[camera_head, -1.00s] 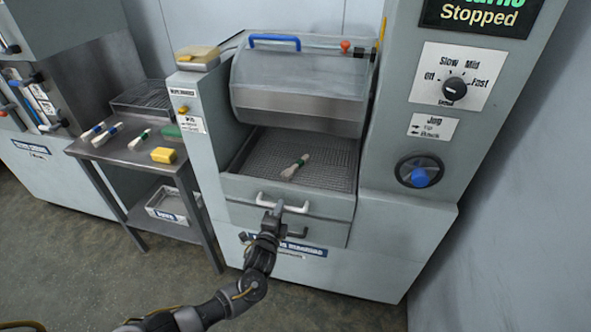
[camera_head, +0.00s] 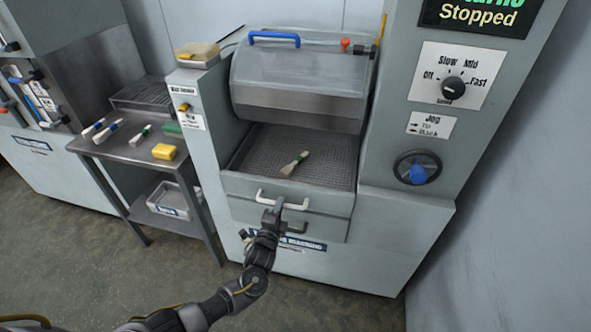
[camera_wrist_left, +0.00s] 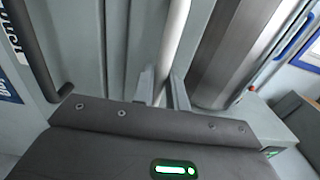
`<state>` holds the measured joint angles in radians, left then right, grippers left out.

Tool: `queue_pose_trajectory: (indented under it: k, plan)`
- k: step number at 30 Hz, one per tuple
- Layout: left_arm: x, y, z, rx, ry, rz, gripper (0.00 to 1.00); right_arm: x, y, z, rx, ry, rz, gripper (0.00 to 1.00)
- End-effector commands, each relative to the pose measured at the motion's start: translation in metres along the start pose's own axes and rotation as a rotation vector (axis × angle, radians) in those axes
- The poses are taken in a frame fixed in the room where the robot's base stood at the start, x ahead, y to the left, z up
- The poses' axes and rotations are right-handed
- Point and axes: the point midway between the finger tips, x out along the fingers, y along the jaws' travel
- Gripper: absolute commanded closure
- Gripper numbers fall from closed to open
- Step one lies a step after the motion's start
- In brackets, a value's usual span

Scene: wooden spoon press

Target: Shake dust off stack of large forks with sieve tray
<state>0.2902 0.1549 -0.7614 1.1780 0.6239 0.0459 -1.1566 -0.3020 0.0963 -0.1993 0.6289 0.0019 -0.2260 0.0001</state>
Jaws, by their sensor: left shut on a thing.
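The sieve tray (camera_head: 327,148) is a wire-mesh drawer in the grey machine, pulled partly out below the raised hood. A small pale bundle with a green band (camera_head: 294,164) lies on its mesh, left of centre; I cannot make out separate forks. My left gripper (camera_head: 272,210) is at the white bar handle (camera_head: 294,204) on the tray's front and is shut on it. In the left wrist view the pale handle bar (camera_wrist_left: 172,40) runs between the two fingers (camera_wrist_left: 162,88). My right gripper is not in view.
The machine's screen (camera_head: 480,12) reads "Stopped"; a speed knob (camera_head: 453,88) and blue jog button (camera_head: 418,174) sit below it.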

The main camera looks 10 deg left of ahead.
Motion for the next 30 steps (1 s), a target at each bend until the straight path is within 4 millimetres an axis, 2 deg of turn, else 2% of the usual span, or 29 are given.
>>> queue_pose_trajectory:
  k: [14, 17, 21, 24, 27, 30]
  plan:
    - [0.004, 0.001, 0.000, 0.001, 0.000, 0.006, 1.00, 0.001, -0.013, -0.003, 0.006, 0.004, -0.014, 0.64]
    - [-0.008, -0.002, 0.000, 0.000, 0.001, 0.009, 1.00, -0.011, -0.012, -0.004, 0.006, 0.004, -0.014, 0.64]
    - [-0.041, -0.004, 0.000, 0.001, 0.000, 0.013, 1.00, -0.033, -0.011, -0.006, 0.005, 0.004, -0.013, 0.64]
    - [-0.059, -0.002, 0.000, 0.001, 0.001, 0.012, 1.00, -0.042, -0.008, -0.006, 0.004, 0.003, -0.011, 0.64]
    - [-0.068, 0.000, 0.000, 0.001, 0.001, 0.008, 1.00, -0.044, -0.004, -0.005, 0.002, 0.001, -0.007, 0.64]
    - [-0.069, 0.001, 0.000, 0.001, 0.000, 0.005, 1.00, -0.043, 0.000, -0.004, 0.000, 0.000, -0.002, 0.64]
